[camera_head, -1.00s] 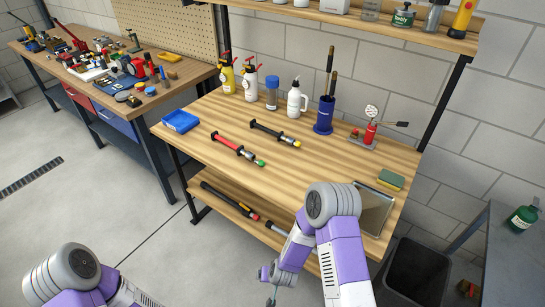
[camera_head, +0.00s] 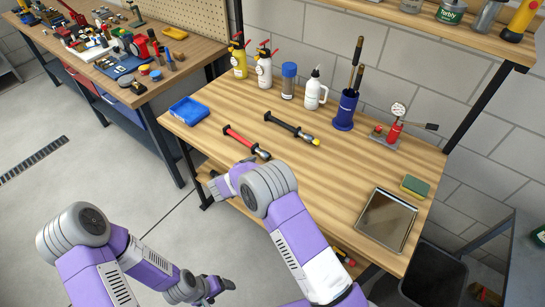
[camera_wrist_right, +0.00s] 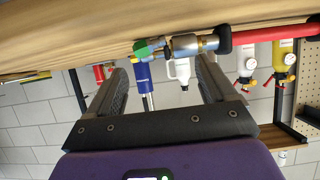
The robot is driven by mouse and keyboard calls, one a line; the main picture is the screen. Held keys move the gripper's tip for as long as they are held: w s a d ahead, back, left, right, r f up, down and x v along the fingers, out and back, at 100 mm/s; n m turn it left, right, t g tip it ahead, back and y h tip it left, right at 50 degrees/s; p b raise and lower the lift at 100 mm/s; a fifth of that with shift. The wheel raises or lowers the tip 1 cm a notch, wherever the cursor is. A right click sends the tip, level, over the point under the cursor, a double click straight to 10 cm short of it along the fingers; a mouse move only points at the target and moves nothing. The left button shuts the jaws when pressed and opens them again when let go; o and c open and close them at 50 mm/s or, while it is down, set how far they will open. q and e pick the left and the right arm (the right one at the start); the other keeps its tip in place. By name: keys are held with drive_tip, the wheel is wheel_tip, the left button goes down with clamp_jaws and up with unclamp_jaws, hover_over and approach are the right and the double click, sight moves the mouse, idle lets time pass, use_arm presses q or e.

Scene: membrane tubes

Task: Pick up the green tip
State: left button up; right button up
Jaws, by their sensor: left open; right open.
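The red tube (camera_head: 240,137) lies on the wooden bench, its near end behind my right arm in the head view. The green tip (camera_wrist_right: 149,48) on the metal end of this tube shows in the right wrist view. My right gripper (camera_wrist_right: 160,65) is open and empty, with the green tip in line between its fingers and seemingly just beyond the fingertips. My left gripper (camera_head: 216,289) is low in front of the bench, open, away from the tubes. A black tube with a yellow tip (camera_head: 316,142) lies farther back on the bench.
A blue tray (camera_head: 188,112) lies at the bench's left edge. Bottles, a blue holder (camera_head: 345,110) and a red gauge device (camera_head: 393,132) stand along the back. A metal tray (camera_head: 385,220) and a sponge (camera_head: 415,186) lie at the right. The bench middle is clear.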

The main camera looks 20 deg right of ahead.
drive_tip(key=shift+w+d+f+b, duration=0.1)
drive_tip(key=shift+d+f+b, duration=0.2)
drive_tip(key=shift+d, duration=0.2)
drive_tip(key=shift+w+d+f+b, duration=0.1)
drive_tip(key=shift+d+f+b, duration=0.15)
drive_tip(key=shift+d, duration=0.25)
drive_tip(key=b+x, duration=0.1)
drive_tip(key=x, duration=0.1)
drive_tip(key=b+x, duration=0.1)
drive_tip(key=x, duration=0.1)
drive_tip(key=shift+d+b, duration=0.4)
drive_tip(key=shift+d, duration=0.05)
drive_tip(key=c, duration=1.1)
wheel_tip(320, 180, up, 10)
drive_tip(key=p, duration=0.2)
drive_tip(key=shift+p, duration=0.3)
